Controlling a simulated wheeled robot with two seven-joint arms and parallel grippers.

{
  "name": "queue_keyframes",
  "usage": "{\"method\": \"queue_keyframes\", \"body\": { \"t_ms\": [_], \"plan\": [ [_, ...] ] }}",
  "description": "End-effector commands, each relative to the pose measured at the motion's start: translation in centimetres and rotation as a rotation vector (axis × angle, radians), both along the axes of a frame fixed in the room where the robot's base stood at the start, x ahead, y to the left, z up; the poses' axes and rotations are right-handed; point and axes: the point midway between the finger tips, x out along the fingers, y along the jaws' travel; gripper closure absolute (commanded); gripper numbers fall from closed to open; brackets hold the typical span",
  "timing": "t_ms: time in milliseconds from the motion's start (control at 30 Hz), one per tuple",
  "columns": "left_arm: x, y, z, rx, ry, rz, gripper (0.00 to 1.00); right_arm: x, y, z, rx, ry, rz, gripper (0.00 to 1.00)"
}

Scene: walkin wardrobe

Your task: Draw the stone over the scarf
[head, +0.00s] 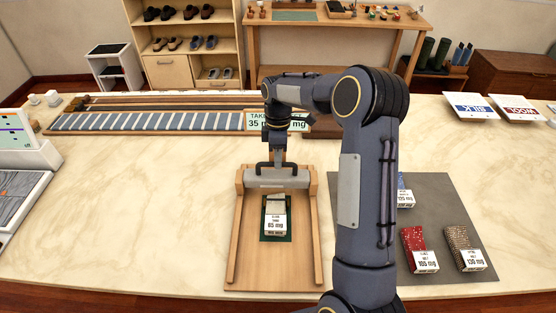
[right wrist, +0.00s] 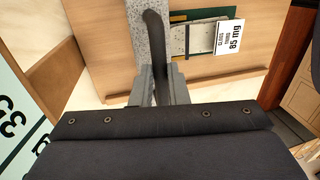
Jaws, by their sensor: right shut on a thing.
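The stone (head: 262,183) is a grey speckled bar with a dark handle, lying across the far end of a wooden board (head: 275,268) between its side rails. My right gripper (head: 278,163) is shut on the handle from above; the right wrist view shows the fingers closed around the dark handle (right wrist: 154,50) with the grey stone (right wrist: 140,22) beneath. The scarf (head: 276,203) is a small pale and dark folded piece with a white tag, on a green pad in the middle of the board, nearer me than the stone and apart from it. It also shows in the right wrist view (right wrist: 200,38). My left gripper is out of view.
A grey mat (head: 440,200) at the right holds red (head: 412,238), brown (head: 457,237) and blue tagged cloths, partly behind my right arm. A striped rack (head: 150,121) lies along the counter's back left, with a green-lettered sign beside it.

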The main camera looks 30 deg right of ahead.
Motion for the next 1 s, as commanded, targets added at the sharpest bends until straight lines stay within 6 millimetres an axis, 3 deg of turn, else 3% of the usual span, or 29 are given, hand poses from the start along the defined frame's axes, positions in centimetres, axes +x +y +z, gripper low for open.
{"method": "queue_keyframes", "body": {
  "t_ms": [300, 333, 500, 800, 1000],
  "plan": [
    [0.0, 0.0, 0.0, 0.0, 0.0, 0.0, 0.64, 0.1, 0.0, 0.1, 0.001, -0.003, 0.0, 1.0],
    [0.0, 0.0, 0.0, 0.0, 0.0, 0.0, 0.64, 0.1, 0.0, 0.1, 0.001, -0.003, 0.0, 0.84],
    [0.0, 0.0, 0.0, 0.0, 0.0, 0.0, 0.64, 0.1, 0.0, 0.0, 0.001, -0.002, 0.0, 0.64],
    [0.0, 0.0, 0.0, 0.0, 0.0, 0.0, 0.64, 0.1, 0.0, 0.2, 0.0, -0.002, 0.0, 0.64],
    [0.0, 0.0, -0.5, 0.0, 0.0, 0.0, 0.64, 0.6, -0.3, 2.7, -0.001, -0.007, -0.001, 0.64]
  ]
}}
